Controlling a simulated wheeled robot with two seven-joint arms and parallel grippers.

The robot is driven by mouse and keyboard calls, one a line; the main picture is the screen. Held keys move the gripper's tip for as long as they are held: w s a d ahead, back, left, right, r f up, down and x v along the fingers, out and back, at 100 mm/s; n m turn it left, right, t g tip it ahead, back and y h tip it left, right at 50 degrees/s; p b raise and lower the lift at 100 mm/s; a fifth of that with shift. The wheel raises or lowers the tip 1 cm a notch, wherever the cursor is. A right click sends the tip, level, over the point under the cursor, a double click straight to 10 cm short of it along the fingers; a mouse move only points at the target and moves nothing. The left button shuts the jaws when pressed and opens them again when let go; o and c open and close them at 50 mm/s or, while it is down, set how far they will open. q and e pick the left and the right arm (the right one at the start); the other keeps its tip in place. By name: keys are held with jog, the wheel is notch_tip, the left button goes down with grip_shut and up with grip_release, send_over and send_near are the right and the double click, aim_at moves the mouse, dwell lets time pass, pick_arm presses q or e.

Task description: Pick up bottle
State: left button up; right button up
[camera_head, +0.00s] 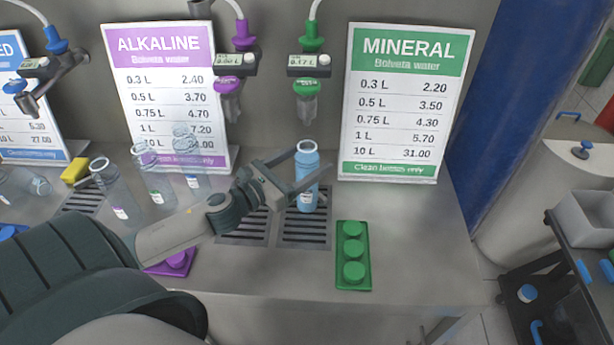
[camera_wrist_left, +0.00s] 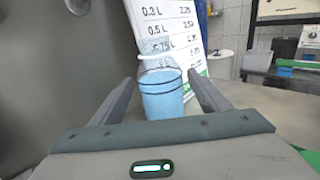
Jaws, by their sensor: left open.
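A blue-tinted bottle (camera_head: 307,180) stands upright on the drain grate (camera_head: 306,232) below the green-marked tap, in front of the MINERAL sign. The bottle also shows in the left wrist view (camera_wrist_left: 162,98), between my fingers. My left gripper (camera_head: 308,163) is open, with one finger on each side of the bottle's upper part. I cannot tell whether either finger touches it. My right gripper is in neither view.
Several clear bottles (camera_head: 150,178) stand to the left, behind my left arm. The green tap (camera_head: 307,88) hangs above the bottle. A green three-button panel (camera_head: 353,256) is at the counter's front right. The MINERAL sign (camera_head: 404,100) stands behind.

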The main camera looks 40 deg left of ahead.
pick_arm(q)
jog(key=shift+p+x, duration=0.7)
jog(key=shift+x, duration=1.25)
jog(key=shift+d+f, duration=0.1)
jog(key=shift+f, duration=0.05)
jog(key=shift+c, duration=0.4)
grip_shut()
